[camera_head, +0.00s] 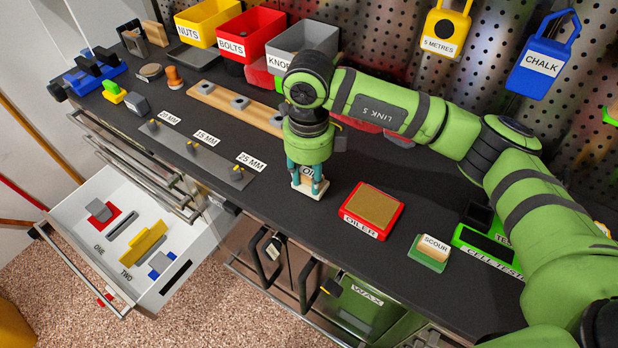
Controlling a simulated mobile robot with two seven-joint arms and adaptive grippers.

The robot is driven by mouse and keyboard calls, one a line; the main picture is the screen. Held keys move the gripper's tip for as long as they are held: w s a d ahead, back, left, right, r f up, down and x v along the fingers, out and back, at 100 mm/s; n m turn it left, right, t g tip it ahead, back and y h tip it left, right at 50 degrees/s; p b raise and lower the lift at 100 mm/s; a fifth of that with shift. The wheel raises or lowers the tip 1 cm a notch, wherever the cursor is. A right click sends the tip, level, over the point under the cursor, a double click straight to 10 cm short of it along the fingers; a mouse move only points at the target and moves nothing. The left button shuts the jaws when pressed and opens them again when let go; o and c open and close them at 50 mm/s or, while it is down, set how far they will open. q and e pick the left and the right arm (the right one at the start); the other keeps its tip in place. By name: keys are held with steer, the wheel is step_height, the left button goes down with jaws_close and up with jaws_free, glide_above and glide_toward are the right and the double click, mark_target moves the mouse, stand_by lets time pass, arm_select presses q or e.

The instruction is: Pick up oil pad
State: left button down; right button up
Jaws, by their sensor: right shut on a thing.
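The oil pad (308,172), a small pale block with a partly covered label starting with "O", is near the front edge of the dark bench top. My right gripper (308,183) points down with its teal fingers on both sides of the block, shut on it. The fingers and wrist hide part of it. I cannot tell whether it touches the bench or is slightly above it. My left gripper is not in view.
A red OILER tray (372,209) with a tan surface lies right of the gripper. Beyond it are a green SCOUR block (430,252) and a green tester. A wooden strip (232,105) and a grey peg plate (195,153) lie left. An open drawer (140,240) juts out front left.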

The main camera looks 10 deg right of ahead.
step_height(320, 180, up, 3)
steer(key=shift+w+f+b, duration=0.1)
steer(key=shift+b, duration=0.65)
steer(key=s+r+b, duration=0.1)
steer(key=s+r, duration=0.2)
steer(key=s, duration=0.3)
steer(key=s+d+r+b, duration=0.1)
steer(key=s+r, duration=0.3)
steer(key=s, duration=0.1)
steer(key=shift+s+d+r+b, duration=0.15)
steer(key=shift+s+d+b, duration=0.05)
steer(key=shift+s+b, duration=0.2)
steer(key=shift+o, duration=0.6)
